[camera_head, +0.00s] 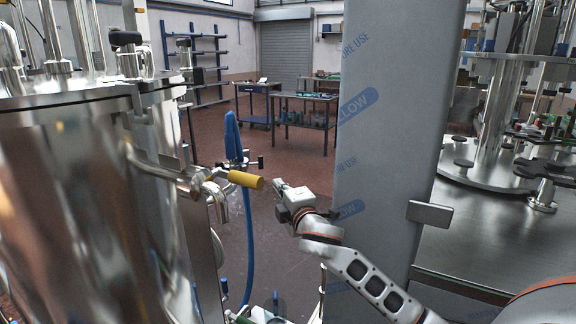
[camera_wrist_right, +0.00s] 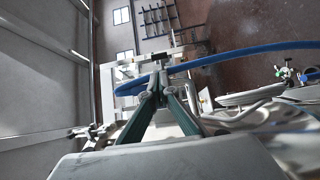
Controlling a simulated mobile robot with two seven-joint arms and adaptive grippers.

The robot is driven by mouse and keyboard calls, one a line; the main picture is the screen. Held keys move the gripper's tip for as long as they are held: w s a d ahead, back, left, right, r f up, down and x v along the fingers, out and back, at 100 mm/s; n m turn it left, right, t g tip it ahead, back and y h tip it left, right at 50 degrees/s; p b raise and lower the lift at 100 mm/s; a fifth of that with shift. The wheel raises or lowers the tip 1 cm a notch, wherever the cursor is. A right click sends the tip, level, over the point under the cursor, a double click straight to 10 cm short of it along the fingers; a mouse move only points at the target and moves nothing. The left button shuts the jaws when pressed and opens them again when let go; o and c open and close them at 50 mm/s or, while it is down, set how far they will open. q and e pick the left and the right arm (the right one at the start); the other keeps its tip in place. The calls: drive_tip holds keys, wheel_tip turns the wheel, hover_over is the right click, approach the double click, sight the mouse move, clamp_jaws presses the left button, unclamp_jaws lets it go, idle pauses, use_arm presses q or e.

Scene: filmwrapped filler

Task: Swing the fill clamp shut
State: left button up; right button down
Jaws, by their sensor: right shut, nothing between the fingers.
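A steel tank (camera_head: 90,200) fills the left of the head view. A pipe fitting with a yellow handle (camera_head: 245,180) sticks out from its side. Beside it stands a blue lever-like part (camera_head: 232,135) with a blue hose (camera_head: 249,250) hanging below. I cannot tell for sure which of these parts is the fill clamp. My right gripper (camera_head: 281,187) is just right of the yellow handle's end, apart from it. In the right wrist view its fingers (camera_wrist_right: 157,78) meet at the tips, shut and empty, with the blue hose (camera_wrist_right: 250,52) passing behind them. My left gripper is out of view.
A steel machine table (camera_head: 480,235) with a bracket (camera_head: 430,213) lies further right. Dark workbenches (camera_head: 305,120) and blue racks (camera_head: 205,65) stand far back. The red floor between is clear.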

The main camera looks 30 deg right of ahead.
sight(262, 164)
drive_tip(key=w, duration=0.4)
drive_tip(key=w+d, duration=0.1)
drive_tip(key=w, duration=0.4)
drive_tip(key=w+d+p, duration=0.1)
drive_tip(key=w, duration=0.3)
drive_tip(key=shift+w, duration=0.25)
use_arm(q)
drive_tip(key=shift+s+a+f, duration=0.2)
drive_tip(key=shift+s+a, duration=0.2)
use_arm(e)
drive_tip(key=shift+w+d, duration=0.1)
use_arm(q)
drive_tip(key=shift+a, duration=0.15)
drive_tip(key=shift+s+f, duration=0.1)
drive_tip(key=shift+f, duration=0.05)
use_arm(e)
drive_tip(key=shift+w, duration=0.15)
